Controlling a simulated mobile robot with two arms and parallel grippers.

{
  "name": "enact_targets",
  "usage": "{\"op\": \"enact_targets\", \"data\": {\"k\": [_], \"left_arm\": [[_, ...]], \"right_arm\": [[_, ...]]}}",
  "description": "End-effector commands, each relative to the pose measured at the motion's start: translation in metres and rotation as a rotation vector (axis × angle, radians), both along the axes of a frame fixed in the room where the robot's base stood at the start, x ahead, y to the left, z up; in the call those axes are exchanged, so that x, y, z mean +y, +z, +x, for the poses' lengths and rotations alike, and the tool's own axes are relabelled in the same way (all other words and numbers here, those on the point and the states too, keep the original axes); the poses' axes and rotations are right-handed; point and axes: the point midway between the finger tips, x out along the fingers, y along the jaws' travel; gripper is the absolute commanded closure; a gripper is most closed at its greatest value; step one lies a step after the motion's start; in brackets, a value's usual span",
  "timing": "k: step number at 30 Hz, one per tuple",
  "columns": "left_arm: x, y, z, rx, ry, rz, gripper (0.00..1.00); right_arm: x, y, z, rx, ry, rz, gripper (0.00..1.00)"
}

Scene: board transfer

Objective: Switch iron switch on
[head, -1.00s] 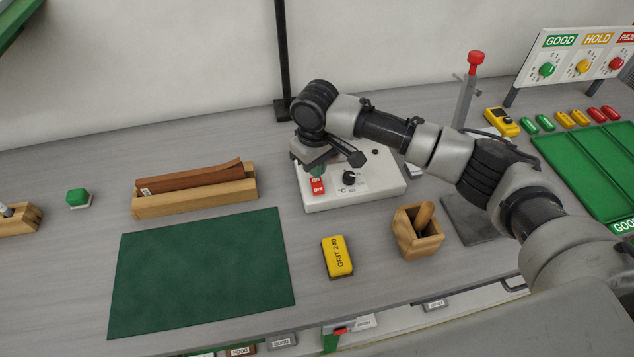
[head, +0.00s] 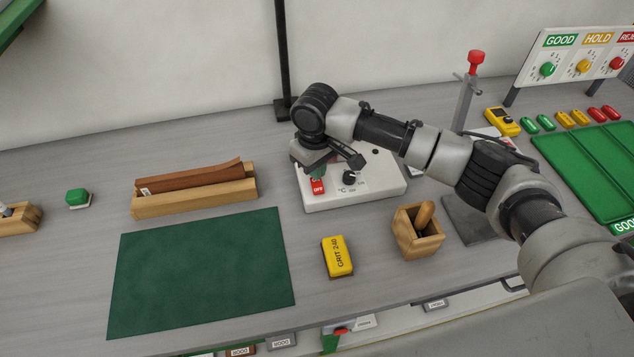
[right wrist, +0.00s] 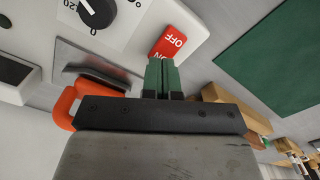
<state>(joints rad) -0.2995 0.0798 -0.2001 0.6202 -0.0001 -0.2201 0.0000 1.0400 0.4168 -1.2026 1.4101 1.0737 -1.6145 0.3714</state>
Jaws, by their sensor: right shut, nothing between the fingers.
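The red iron switch (head: 318,187) is on the front left of a white control box (head: 380,180) with a black dial (head: 349,178). Its OFF half shows, and the ON half is mostly covered by my right gripper (head: 318,171). The right wrist view shows the switch (right wrist: 168,42) just beyond the green fingertips (right wrist: 163,72), which are together and empty. The tips are at the ON end, touching or very close; I cannot tell which. My left gripper is out of view.
A yellow GRIT 240 block (head: 338,257) and a wooden holder (head: 418,234) stand in front of the box. A wooden tray with brown strips (head: 195,200) and a green mat (head: 200,275) are to the left. My right arm spans the area right of the box.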

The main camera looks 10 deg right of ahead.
Motion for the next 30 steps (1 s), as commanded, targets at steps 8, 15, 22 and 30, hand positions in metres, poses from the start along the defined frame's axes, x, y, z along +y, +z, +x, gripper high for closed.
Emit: {"op": "enact_targets", "data": {"k": [8,15,22,30], "left_arm": [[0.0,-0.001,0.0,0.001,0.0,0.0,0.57],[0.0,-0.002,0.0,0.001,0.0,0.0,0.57],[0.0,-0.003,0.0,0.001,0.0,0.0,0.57],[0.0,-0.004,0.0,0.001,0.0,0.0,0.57]], "right_arm": [[0.0,-0.005,0.0,0.0,0.0,0.001,1.0],[0.0,-0.008,0.0,0.001,0.0,0.0,1.0],[0.0,-0.012,0.0,0.0,0.0,0.001,1.0],[0.0,-0.016,0.0,0.001,-0.001,0.0,1.0]]}}
